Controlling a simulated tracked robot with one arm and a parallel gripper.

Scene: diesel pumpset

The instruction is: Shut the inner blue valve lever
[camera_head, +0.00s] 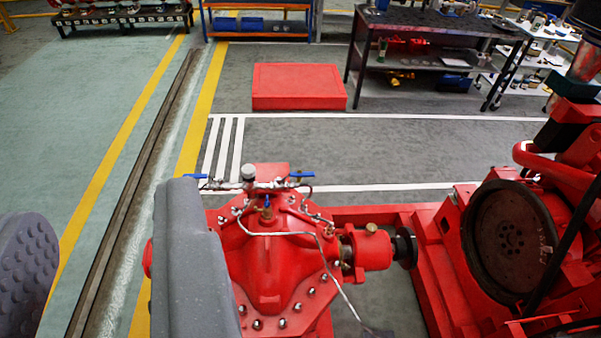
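A red pump (268,262) stands at the lower middle, with thin metal pipes on top. Blue levers show on its pipework: one sticks out to the left (195,176), one to the right (302,175). A small blue handle (267,201) stands on a brass fitting between them, nearer to me. The frame does not make clear which is the inner lever. My gripper (108,262) shows as two grey fingers at the lower left, the left one with a dotted pad. They are apart with nothing between them. The right finger hides the pump's left side.
A red engine with a dark flywheel (507,240) stands at the right. A red box (298,87) lies on the floor behind the pump. A dark workbench (432,28) is at the back right. The floor left of the pump is clear.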

